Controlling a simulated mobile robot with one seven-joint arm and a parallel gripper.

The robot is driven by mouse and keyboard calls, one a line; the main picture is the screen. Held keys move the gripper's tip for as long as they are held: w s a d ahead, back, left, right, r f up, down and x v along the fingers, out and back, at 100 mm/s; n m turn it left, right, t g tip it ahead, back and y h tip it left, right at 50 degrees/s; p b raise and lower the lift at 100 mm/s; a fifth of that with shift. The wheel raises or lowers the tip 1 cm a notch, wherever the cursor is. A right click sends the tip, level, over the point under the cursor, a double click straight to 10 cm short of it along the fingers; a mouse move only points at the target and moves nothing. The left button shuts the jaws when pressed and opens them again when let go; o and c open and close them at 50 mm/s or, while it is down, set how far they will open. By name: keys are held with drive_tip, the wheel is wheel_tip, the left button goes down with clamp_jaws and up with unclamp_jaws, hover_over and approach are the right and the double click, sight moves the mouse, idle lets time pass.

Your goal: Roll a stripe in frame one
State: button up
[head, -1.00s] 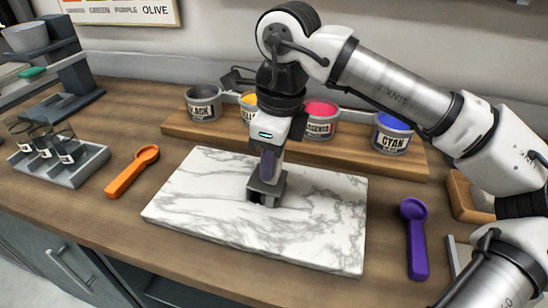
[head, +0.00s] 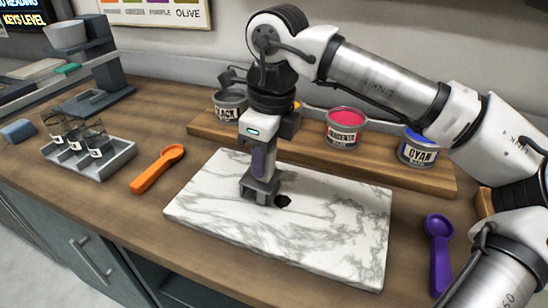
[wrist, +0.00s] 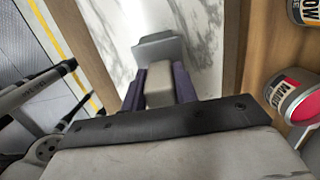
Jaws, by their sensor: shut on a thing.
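My gripper (head: 262,165) is shut on a grey forked tool (head: 257,191), which looks like an ink roller, and points down over the marble slab (head: 335,235). The tool's lower end is at the slab's surface, left of its middle; I cannot tell if it touches. In the wrist view, the gripper's purple fingers (wrist: 160,85) clasp the tool's pale handle (wrist: 159,88), with its grey head (wrist: 158,47) over the marble. A small black blot (head: 283,201) lies on the slab just right of the tool. The underside of the tool is hidden.
An orange scoop (head: 157,169) lies left, a purple scoop (head: 439,250) right. A grey tray (head: 88,160) holds glass jars at left.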

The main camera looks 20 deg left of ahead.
drive_tip(key=shift+a+r+p, duration=0.15)
drive_tip(key=shift+r+p, duration=2.05)
drive_tip(key=shift+r, duration=0.8)
drive_tip(key=shift+f, duration=0.1)
